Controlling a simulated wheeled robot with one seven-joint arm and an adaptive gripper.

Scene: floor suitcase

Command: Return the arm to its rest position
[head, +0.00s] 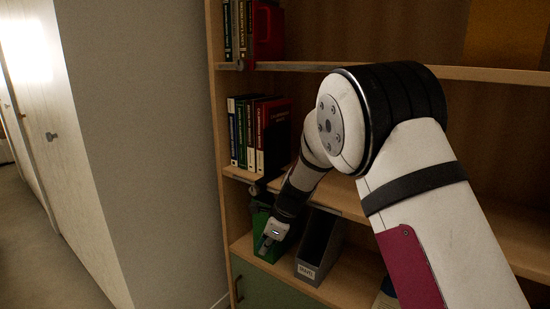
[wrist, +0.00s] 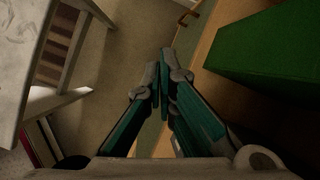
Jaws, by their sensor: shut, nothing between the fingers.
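My arm reaches from the lower right of the head view toward the lower shelf of a wooden bookcase (head: 214,110). My gripper (head: 264,246) is low, in front of a green file holder (head: 266,224). In the wrist view my gripper (wrist: 160,88) is shut, its fingertips together with nothing between them. The green file holder (wrist: 268,48) stands to the right of the fingers there, apart from them. My upper arm hides part of the shelves in the head view.
A grey file holder (head: 318,246) with a label stands right of the green one. Books (head: 258,135) fill the left of the middle shelf. A grey wall (head: 150,120) is at left, with open floor (head: 40,235) beyond. The wrist view shows a pale slatted piece of furniture (wrist: 62,48).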

